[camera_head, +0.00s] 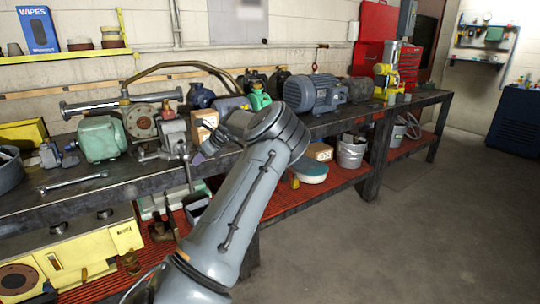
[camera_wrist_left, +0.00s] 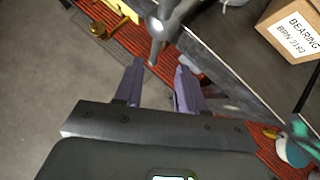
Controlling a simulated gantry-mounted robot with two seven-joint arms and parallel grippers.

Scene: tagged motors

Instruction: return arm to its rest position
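My left arm (camera_head: 245,205) rises from the bottom of the head view and bends left at its upper joint. My left gripper (camera_head: 199,157) is small there, at the bench's front edge, partly hidden by the wrist. In the left wrist view my left gripper (camera_wrist_left: 160,66) has its two purple fingers well apart, with nothing held. The round end of a grey metal bar (camera_wrist_left: 157,38) shows just beyond the gap between the fingertips; I cannot tell whether anything touches. My right gripper is in neither view.
The dark workbench (camera_head: 75,200) carries a green motor (camera_head: 102,139), a grey-blue motor (camera_head: 314,93) and a vise (camera_head: 174,137). A bearing box (camera_wrist_left: 295,32) stands close to the gripper. A red lower shelf (camera_head: 330,184) lies below. The floor (camera_head: 400,250) at right is clear.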

